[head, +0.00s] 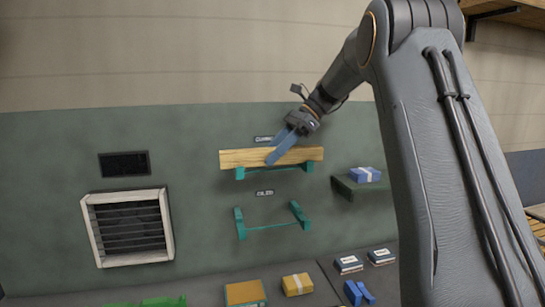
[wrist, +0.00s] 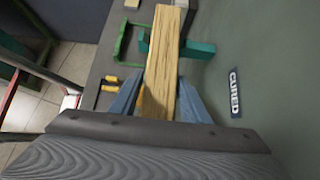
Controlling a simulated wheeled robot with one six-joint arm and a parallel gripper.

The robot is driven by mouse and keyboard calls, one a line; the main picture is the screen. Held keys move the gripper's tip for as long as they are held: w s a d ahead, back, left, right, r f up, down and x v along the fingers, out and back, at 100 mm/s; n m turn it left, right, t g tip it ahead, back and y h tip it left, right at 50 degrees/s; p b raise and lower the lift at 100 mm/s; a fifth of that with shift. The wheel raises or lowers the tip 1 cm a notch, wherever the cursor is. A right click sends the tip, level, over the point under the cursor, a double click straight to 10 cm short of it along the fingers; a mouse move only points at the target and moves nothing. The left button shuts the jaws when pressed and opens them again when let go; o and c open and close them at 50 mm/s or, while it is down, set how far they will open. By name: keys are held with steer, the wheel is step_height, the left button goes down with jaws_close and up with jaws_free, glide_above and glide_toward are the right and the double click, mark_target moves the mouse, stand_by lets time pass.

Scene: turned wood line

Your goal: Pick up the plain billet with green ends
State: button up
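A plain pale wooden billet (head: 240,158) lies level across the upper teal rack (head: 240,174) on the green-grey wall; no green ends show on it. My gripper (head: 280,154) reaches it from the upper right, and a blue finger crosses its front face right of its middle. In the wrist view, the billet (wrist: 164,65) runs between the two blue fingers of my gripper (wrist: 161,85), one on each side. The fingertips are close to its sides; I cannot tell whether they touch it. The rack (wrist: 198,49) shows beyond the fingertips. The near part of the billet is hidden by my gripper.
An empty teal rack (head: 272,227) is below. A small shelf (head: 350,187) with a blue box (head: 366,174) is to the right. A "CURED" label (wrist: 235,92) is on the wall beside the billet. A vent (head: 130,228) is at left. Boxes (head: 297,284) stand on the surface below.

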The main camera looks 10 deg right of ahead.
jaws_close()
steer(key=shift+r, duration=0.2)
